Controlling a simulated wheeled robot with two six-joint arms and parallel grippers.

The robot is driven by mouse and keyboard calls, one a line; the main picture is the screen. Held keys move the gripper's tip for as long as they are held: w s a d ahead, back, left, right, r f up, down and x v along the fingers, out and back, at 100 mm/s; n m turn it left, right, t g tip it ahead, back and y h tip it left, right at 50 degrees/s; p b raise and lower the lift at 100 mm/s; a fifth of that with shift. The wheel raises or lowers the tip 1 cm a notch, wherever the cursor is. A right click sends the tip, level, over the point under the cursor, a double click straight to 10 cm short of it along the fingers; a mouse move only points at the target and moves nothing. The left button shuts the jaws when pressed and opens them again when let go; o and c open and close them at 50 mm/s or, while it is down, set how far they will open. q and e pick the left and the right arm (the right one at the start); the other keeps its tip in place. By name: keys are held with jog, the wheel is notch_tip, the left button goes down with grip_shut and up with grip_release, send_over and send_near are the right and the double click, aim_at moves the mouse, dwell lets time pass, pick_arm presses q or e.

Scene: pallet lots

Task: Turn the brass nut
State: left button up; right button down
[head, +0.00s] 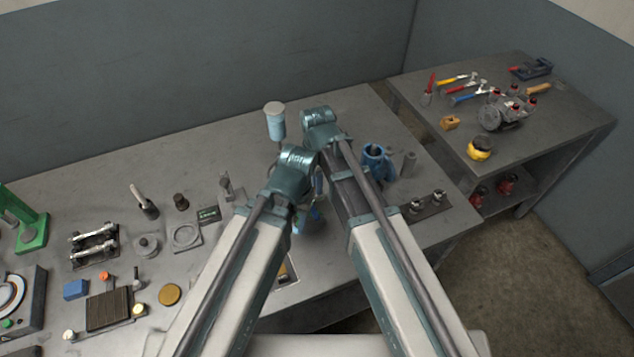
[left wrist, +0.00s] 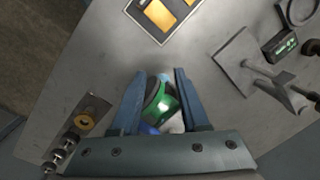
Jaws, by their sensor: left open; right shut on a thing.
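A brass nut (left wrist: 84,122) sits on one end of a dark strip (left wrist: 100,103) with several studs, at the left of the left wrist view. In the head view the strip (head: 428,207) is at the right of the bench; my right arm seems to hide the nut. My left gripper (left wrist: 162,72) is open, away from the nut. A shiny green thing (left wrist: 165,108) shows between its fingers, with bits of blue around it; I cannot tell if it touches them. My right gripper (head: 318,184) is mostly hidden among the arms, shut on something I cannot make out.
A tray with an orange block (left wrist: 159,13) lies near the bench's front edge. Many small parts cover the left bench. A second table (head: 560,115) holds tools.

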jog(key=m, duration=0.5)
jog(key=shift+m, duration=0.3)
jog(key=m, duration=0.5)
jog(key=shift+m, duration=0.5)
jog(key=c, duration=0.8)
grip_release()
jog(key=shift+r, duration=0.1)
notch_tip(320, 180, up, 14)
jog(key=p, duration=1.4)
jog(key=shift+f, duration=0.2)
